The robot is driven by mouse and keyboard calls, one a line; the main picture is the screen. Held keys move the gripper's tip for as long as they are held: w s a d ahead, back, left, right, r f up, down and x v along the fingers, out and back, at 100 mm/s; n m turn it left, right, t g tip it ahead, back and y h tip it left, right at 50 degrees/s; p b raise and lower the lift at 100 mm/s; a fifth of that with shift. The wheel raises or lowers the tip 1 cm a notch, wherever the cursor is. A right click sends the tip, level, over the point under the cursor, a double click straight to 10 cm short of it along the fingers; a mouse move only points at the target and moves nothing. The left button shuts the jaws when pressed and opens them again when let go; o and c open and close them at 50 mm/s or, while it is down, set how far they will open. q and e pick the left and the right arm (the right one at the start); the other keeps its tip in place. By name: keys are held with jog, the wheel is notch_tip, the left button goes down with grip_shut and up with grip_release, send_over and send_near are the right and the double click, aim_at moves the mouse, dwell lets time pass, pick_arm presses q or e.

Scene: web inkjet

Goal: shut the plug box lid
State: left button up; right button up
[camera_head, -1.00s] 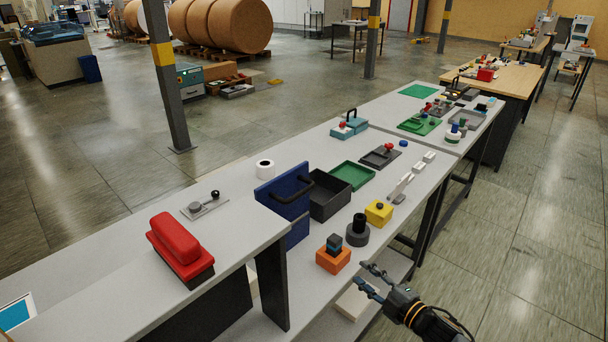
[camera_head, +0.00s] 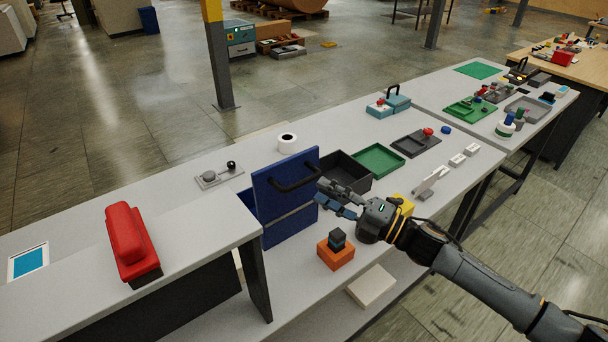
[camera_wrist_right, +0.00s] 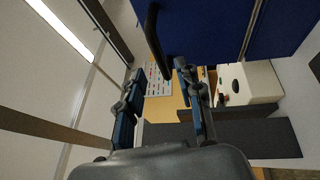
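The plug box appears to be the blue box (camera_head: 290,226) on the table, left of the dark open tray. Its blue lid (camera_head: 268,190) stands raised, with a black bar handle (camera_head: 294,180) on the face toward my right gripper. My right gripper (camera_head: 322,196) is open, with its fingers pointing left close to the handle. In the right wrist view the gripper (camera_wrist_right: 162,76) has its fingers spread. The handle (camera_wrist_right: 154,42) reaches down between the fingertips, and the blue lid (camera_wrist_right: 215,28) fills the top. I cannot tell whether they touch. My left gripper is out of view.
An orange block (camera_head: 335,256) with a dark knob stands below my right gripper. A yellow block (camera_head: 402,205) is partly hidden behind it. A dark open tray (camera_head: 359,166) and green tray (camera_head: 377,160) lie right of the box. A red-topped block (camera_head: 127,240) sits at left.

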aim_at(304, 182)
jog(key=p+x, duration=0.1)
jog(key=x, duration=0.5)
jog(key=shift+w+f, duration=0.1)
jog(key=shift+w, duration=0.05)
jog(key=shift+c, duration=0.2)
grip_shut()
